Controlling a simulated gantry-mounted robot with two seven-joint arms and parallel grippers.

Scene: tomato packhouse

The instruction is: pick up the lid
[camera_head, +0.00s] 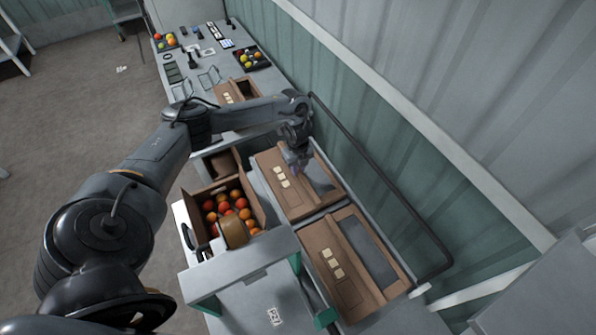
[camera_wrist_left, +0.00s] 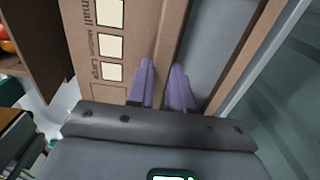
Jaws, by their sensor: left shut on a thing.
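A brown cardboard lid (camera_head: 292,200) with a row of pale squares lies on the grey rack along the wall. It also shows in the left wrist view (camera_wrist_left: 141,35), where "Small", "Medium" and "Large" are printed beside the squares. My left gripper (camera_head: 297,169) is over the lid's upper part in the head view. In the left wrist view its purple fingers (camera_wrist_left: 163,76) stand on either side of a cardboard edge and are shut on it. The fingertips are partly hidden in the head view. My right gripper is not in view.
A second cardboard lid (camera_head: 318,238) lies just below the first. A dark rail (camera_head: 375,165) runs along the wall side.

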